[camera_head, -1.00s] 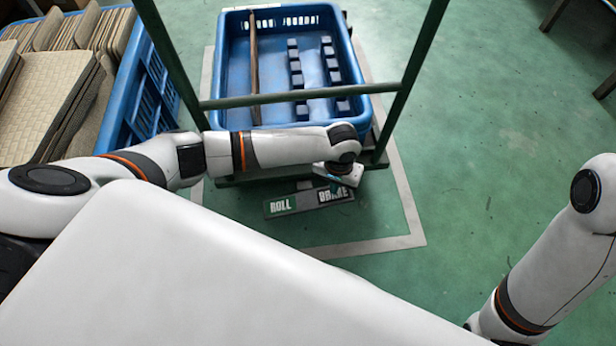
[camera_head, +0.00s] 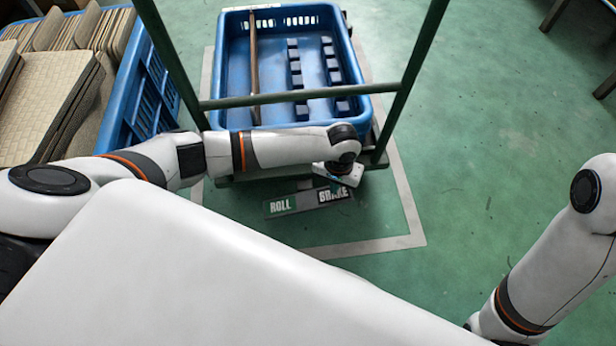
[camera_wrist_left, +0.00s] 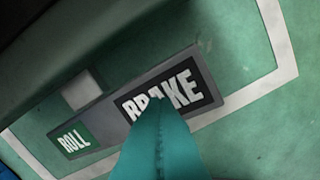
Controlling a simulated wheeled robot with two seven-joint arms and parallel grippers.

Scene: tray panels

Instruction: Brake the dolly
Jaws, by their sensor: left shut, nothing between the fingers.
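The dolly carries a blue crate (camera_head: 232,95) inside a dark green upright frame (camera_head: 300,95). At its near foot is a grey pedal bar (camera_head: 306,200) with a ROLL label on the left and a BRAKE label on the right. In the left wrist view the pedal bar (camera_wrist_left: 105,122) shows ROLL on green and BRAKE on black. My left gripper (camera_head: 335,185) points down at the BRAKE end. Its teal fingers (camera_wrist_left: 157,120) are shut and empty, and cover part of the BRAKE label. Contact is not clear. My right gripper is out of view.
A pale square outline (camera_head: 408,205) on the green floor surrounds the dolly. Another blue crate (camera_head: 150,95) with stacked tan panels (camera_head: 40,100) stands at the left. Dark furniture is at the upper right. The floor right of the dolly is clear.

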